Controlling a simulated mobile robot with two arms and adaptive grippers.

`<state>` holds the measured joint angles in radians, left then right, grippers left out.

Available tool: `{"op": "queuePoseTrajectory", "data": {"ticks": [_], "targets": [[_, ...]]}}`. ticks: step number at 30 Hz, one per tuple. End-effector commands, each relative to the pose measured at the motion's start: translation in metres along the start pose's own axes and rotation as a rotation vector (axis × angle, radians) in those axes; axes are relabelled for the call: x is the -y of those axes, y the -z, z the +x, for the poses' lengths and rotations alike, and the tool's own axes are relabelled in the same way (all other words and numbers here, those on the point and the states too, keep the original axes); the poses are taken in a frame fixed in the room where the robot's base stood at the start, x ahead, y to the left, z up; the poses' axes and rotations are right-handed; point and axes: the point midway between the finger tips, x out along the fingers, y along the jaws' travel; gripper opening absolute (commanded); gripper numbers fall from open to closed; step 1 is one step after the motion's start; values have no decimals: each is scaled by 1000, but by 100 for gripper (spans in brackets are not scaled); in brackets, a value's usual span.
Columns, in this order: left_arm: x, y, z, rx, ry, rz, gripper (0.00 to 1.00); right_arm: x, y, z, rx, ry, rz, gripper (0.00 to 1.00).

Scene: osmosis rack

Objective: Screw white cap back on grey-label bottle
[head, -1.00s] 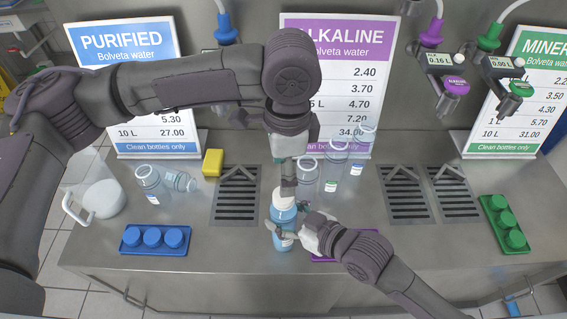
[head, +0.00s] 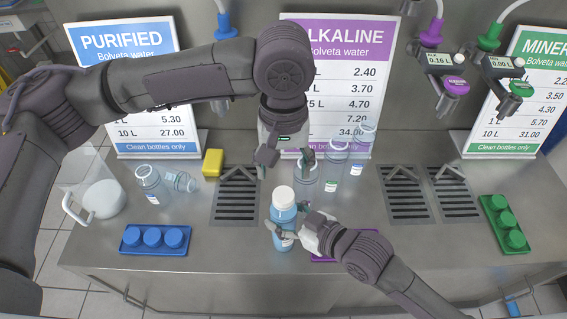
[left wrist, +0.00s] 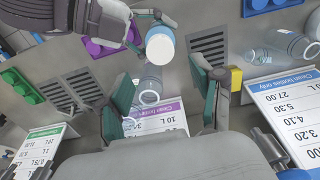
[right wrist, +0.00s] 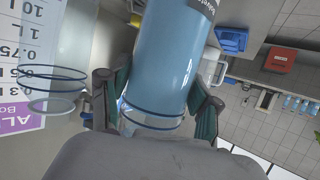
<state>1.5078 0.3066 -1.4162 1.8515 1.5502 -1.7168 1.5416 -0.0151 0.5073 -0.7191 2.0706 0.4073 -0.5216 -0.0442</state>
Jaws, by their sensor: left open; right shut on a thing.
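The bottle (head: 283,219) is filled with blue liquid and stands upright at the counter's front middle. Part of its dark grey label shows in the right wrist view (right wrist: 200,6). The white cap (head: 284,193) sits on its top; it also shows in the left wrist view (left wrist: 161,47). Whether its thread is tight cannot be told. My right gripper (head: 290,229) is shut around the bottle's body, fingers on both sides. My left gripper (head: 285,161) is open and empty, above and behind the cap, apart from it.
Several clear bottles (head: 335,165) stand just behind and right of the held bottle. A yellow block (head: 212,162), a blue cap tray (head: 155,240) and a clear jug (head: 102,199) are left. A green cap tray (head: 505,223) is right. Drain grates (head: 236,203) lie between.

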Motion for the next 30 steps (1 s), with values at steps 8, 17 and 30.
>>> {"op": "queuePoseTrajectory", "data": {"ticks": [8, 17, 30], "targets": [[0, 0, 11, 2, 3, 1, 67, 0, 0, 0, 0, 0, 0, 0], [1, 0, 56, 2, 2, 2, 67, 0, 0, 0, 0, 0, 0, 0], [0, 0, 80, 0, 0, 3, 67, 0, 0, 0, 0, 0, 0, 0]]}}
